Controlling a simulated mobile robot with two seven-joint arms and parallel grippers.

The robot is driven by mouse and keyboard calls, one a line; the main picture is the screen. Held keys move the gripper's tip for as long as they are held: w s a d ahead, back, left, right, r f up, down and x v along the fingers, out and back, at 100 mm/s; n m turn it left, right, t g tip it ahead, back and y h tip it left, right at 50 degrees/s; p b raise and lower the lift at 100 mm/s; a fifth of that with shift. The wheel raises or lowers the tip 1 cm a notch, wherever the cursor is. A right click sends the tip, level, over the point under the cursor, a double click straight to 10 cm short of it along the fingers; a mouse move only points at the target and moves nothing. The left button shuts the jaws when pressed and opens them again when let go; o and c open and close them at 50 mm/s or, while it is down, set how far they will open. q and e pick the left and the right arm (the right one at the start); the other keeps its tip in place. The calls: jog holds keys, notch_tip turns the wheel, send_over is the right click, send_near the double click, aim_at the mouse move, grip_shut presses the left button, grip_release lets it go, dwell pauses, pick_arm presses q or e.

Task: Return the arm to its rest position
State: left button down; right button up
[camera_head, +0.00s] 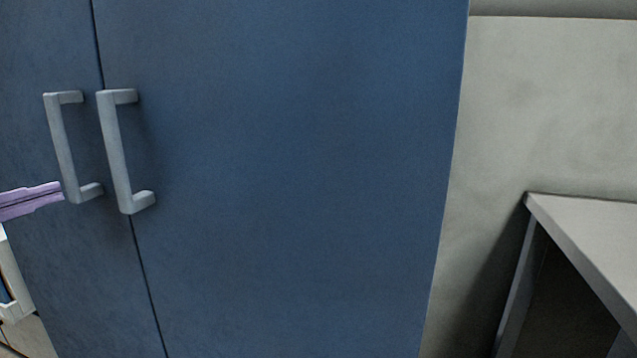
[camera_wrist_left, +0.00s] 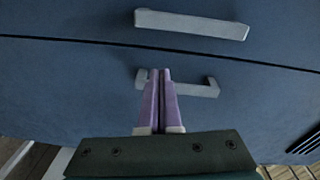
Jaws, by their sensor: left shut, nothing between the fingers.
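My left gripper (camera_head: 62,191) comes in from the left edge of the head view, its purple fingers shut and empty. Its tips show close to the lower end of the left handle (camera_head: 61,148) of a blue cabinet (camera_head: 290,180). In the left wrist view the shut fingers (camera_wrist_left: 160,72) overlap that handle (camera_wrist_left: 200,90) in the picture; I cannot tell whether they touch it. The other handle (camera_head: 115,150) is free, and it also shows in the left wrist view (camera_wrist_left: 190,24). Both cabinet doors look shut. My right gripper is in neither view.
A grey table (camera_head: 590,225) stands at the right of the head view, in front of a pale wall (camera_head: 550,110). A white-framed item (camera_head: 14,285) shows partly at the lower left edge. The space before the right door looks clear.

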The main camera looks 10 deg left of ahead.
pick_arm(q)
jog(key=s+d+r+n+g+y+p, duration=0.1)
jog(key=s+d+r+n+g+p, duration=0.3)
jog(key=s+d+n+g+p, duration=0.55)
jog(key=s+d+r+n+g+y+p, duration=0.1)
jog(key=s+d+r+n+g+p, duration=0.4)
jog(key=s+d+p, duration=0.8)
notch_tip(320, 180, up, 35)
jog(key=p, duration=3.4)
jog(key=shift+w+d+n+t+y, duration=0.2)
jog(key=shift+w+n+t+y, duration=0.15)
jog(key=shift+w+n, duration=0.1)
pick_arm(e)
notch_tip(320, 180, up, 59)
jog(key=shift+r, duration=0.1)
